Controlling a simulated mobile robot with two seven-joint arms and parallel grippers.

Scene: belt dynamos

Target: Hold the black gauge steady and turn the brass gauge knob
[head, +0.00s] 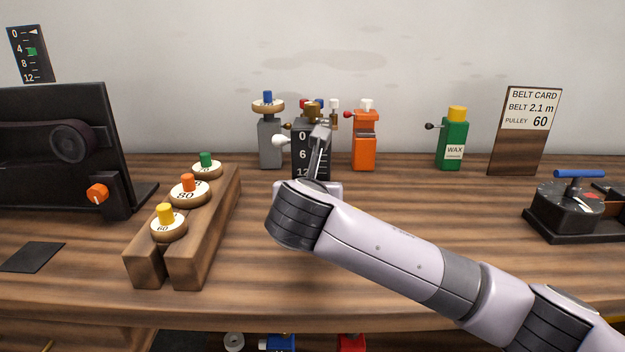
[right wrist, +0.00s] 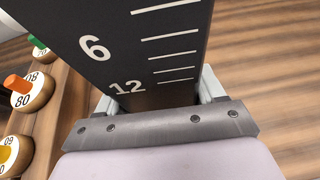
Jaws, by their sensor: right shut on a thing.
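The black gauge (head: 303,150) stands upright on the bench, with a white scale marked 0, 6 and 12 on its face. A brass knob (head: 312,111) shows at its top. In the right wrist view the gauge (right wrist: 150,45) fills the space between the fingers, with the 12 mark close to the palm. My right gripper (head: 317,150) is shut on the gauge; in the wrist view its fingers (right wrist: 160,92) lie along both sides. The arm hides part of the gauge's front and base. My left gripper is not in view.
A wooden rack (head: 205,245) with several numbered pulleys stands left. A belt card (head: 530,108) and a black device (head: 568,212) are right. Bare wood lies between.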

